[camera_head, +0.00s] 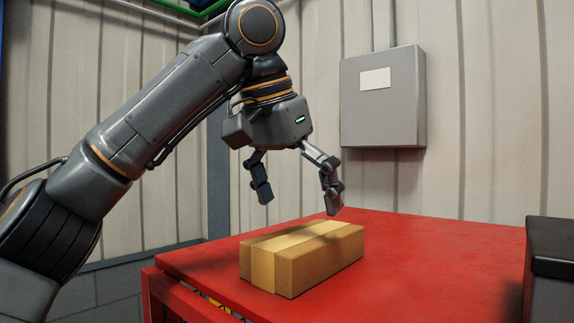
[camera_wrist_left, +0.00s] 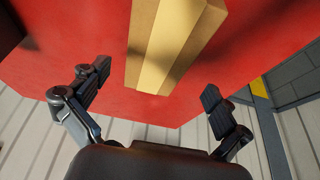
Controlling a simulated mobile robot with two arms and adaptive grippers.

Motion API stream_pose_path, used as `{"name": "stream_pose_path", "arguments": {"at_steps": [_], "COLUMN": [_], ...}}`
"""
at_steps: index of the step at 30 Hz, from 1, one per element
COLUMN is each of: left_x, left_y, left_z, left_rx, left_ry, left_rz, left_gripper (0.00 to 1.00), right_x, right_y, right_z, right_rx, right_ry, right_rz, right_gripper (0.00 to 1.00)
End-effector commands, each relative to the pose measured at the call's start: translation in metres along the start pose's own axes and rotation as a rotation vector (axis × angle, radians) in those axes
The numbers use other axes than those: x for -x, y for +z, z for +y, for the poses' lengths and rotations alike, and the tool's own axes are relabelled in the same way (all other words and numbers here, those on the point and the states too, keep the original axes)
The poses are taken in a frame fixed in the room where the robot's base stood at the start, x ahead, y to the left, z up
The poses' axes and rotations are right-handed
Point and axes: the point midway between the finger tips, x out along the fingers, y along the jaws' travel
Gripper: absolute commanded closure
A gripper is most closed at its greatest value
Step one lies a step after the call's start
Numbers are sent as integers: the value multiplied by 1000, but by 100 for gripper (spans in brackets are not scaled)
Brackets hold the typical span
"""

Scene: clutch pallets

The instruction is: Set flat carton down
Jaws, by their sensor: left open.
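The flat carton (camera_head: 318,262) is a low brown cardboard box with a lighter tape band. It lies flat on the red table top (camera_head: 440,262) in the head view. My left gripper (camera_head: 298,204) hangs above the carton with its fingers pointing down, open and apart from it. In the left wrist view the carton (camera_wrist_left: 172,45) lies beyond the two spread fingers of the left gripper (camera_wrist_left: 150,95), on the red surface. Nothing is between the fingertips. My right gripper is in neither view.
A dark box-like object (camera_head: 552,262) stands at the right edge of the head view. A grey wall box (camera_head: 383,105) hangs on the panelled wall behind the table. The table top is clear to the right of the carton.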

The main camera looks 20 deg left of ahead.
Motion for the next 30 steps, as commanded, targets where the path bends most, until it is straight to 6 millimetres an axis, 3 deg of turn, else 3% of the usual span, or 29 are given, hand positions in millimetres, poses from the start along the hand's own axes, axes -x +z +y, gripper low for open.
{"name": "stream_pose_path", "arguments": {"at_steps": [6, 12, 30], "left_x": [39, 57, 60], "left_y": [0, 0, 0], "left_z": [0, 0, 0], "left_rx": [2, 1, -1], "left_ry": [-3, -1, 0], "left_rz": [2, 0, -1], "left_gripper": [0, 0, 0], "right_x": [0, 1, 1], "right_y": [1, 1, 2], "right_z": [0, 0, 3], "right_rx": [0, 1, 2], "right_ry": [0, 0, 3], "right_rz": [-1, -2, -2], "right_gripper": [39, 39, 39]}}
